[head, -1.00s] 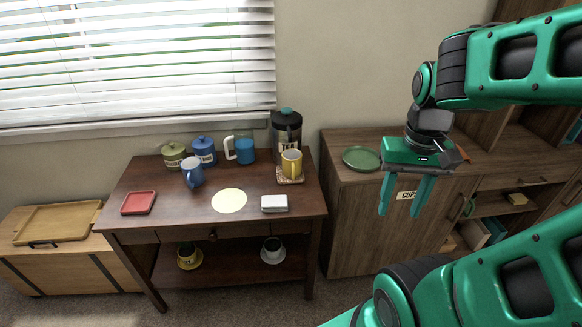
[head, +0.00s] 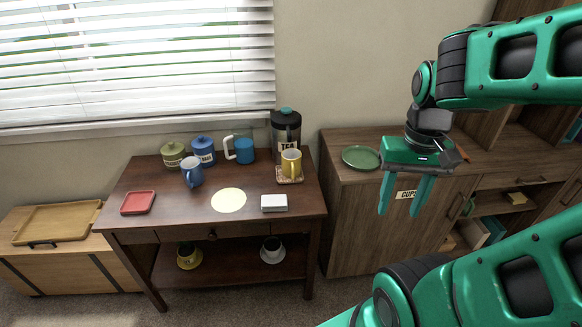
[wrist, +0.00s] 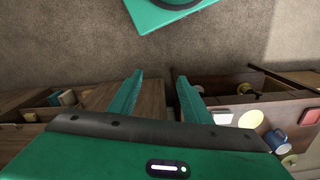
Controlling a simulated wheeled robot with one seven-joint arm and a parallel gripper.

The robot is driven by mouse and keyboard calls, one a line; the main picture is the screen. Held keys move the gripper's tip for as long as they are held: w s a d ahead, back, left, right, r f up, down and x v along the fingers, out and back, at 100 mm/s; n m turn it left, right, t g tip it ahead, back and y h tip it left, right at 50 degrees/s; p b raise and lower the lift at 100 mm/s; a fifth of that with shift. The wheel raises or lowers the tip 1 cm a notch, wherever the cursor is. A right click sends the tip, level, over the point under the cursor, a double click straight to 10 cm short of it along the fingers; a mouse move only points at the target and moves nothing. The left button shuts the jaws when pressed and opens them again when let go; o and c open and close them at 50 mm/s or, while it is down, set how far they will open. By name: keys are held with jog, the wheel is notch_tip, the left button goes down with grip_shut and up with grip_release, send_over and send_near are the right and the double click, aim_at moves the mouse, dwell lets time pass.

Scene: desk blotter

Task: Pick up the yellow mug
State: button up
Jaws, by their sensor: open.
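My gripper (head: 399,212) is open and empty, pointing down in front of the cabinet, well to the right of the mug. The wrist view also shows my gripper (wrist: 158,85) with its fingers apart and nothing between them.
A green plate (head: 361,157) lies on the cabinet. Cups on saucers stand on the lower shelf.

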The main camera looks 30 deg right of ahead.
jog(key=o, duration=0.9)
jog(key=shift+s+r, duration=0.15)
jog(key=shift+s, duration=0.2)
jog(key=m+t, duration=1.4)
jog(key=m, duration=1.5)
send_near(292, 158)
jog(key=shift+w+a+f, duration=0.1)
jog(key=shift+w+a, duration=0.2)
jog(key=shift+w, duration=0.65)
jog(key=shift+w+a+f, duration=0.1)
jog(key=shift+w+a, duration=0.2)
jog(key=shift+w, duration=0.7)
jog(key=shift+w+a+f, duration=0.1)
jog(key=shift+w+a, duration=0.15)
jog(key=shift+w, duration=0.7)
